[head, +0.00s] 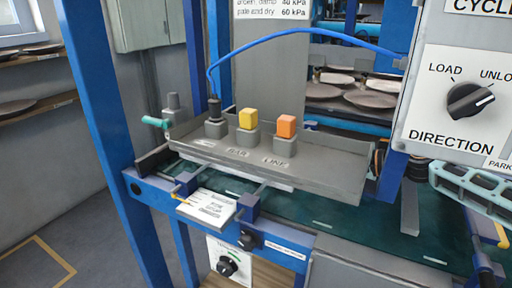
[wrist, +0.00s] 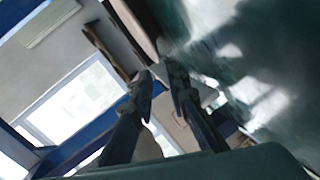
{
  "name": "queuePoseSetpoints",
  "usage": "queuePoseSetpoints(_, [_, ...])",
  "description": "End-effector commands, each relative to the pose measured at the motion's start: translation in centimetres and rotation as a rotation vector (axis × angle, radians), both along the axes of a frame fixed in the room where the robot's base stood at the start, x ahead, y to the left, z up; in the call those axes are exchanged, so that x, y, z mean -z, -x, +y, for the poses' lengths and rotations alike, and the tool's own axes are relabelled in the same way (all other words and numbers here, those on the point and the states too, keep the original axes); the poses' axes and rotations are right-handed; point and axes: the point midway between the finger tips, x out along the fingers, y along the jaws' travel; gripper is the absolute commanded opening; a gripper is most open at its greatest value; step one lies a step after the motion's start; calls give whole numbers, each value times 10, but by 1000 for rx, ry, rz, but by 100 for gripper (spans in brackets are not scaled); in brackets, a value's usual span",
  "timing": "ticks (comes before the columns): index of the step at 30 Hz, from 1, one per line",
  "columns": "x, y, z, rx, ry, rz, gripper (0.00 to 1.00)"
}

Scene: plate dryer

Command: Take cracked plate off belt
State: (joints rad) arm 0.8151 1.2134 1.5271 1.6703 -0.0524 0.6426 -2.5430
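The dark green belt (head: 335,215) runs under a grey control tray in the head view, and no plate shows on its visible part. Several brownish plates (head: 370,98) lie on a rack behind the machine; I cannot make out a crack on any of them. My gripper (wrist: 163,76) shows in the wrist view as two dark fingers with their tips close together and a narrow gap between. A pale brownish edge (wrist: 143,32) lies by the tips; I cannot tell whether it is a plate or whether it is held.
The grey tray (head: 330,180) carries a yellow button (head: 248,118), an orange button (head: 287,126) and a blue cable (head: 290,45). A blue post (head: 98,100) stands at left. A direction dial (head: 470,101) is at right. Shelves with plates (head: 16,107) line the left wall.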

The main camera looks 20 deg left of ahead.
Motion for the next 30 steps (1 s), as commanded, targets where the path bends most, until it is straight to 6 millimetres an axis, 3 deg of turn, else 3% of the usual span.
queuePoseSetpoints(5, [2,0,4,-1,0,1,15])
queuePoseSetpoints(12, [13,-4,39,-1,1,0,15])
queuePoseSetpoints(20, [18,-7,59,-1,0,0,15])
queuePoseSetpoints(30, [29,-11,100,0,0,1,15])
